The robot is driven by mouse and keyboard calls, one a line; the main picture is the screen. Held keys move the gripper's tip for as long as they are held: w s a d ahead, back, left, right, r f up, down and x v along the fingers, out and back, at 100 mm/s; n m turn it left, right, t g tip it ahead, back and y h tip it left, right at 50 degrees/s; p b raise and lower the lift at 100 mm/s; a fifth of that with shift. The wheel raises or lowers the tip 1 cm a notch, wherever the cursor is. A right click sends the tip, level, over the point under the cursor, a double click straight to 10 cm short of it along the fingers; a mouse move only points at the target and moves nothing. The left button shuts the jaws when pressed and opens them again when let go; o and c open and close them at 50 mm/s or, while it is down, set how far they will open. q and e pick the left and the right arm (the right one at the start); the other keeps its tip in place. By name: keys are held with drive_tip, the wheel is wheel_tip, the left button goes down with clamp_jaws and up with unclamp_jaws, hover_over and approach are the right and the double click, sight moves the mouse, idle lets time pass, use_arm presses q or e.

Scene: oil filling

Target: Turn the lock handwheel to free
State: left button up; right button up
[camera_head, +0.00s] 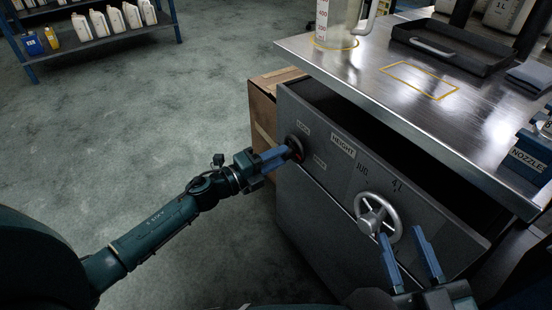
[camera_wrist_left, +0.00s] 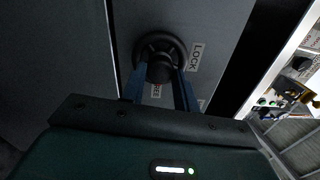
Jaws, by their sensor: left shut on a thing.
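The lock handwheel (camera_head: 295,148) is a small black wheel on the grey cabinet front, between a "LOCK" label and a lower label that reads "FREE" in part. My left gripper (camera_head: 286,152) is shut on this wheel. In the left wrist view the black handwheel (camera_wrist_left: 160,58) sits between the two blue fingers, which grip its hub; the "LOCK" label (camera_wrist_left: 195,57) is to its right. My right gripper (camera_head: 402,245) is open and empty, in front of the larger silver height handwheel (camera_head: 378,217), with its left finger close to the rim. I cannot tell whether they touch.
The metal worktop (camera_head: 350,72) overhangs the cabinet front (camera_head: 330,210). On it are a measuring jug (camera_head: 335,22) and a black tray (camera_head: 455,45). Open floor lies left; a bottle shelf (camera_head: 95,42) stands far back.

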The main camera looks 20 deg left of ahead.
idle(0.4)
use_arm(q)
drive_tip(key=o, duration=1)
drive_tip(key=shift+c, duration=0.2)
drive_tip(key=p+v, duration=0.2)
drive_tip(key=v, duration=1.1)
drive_tip(key=shift+s, duration=0.1)
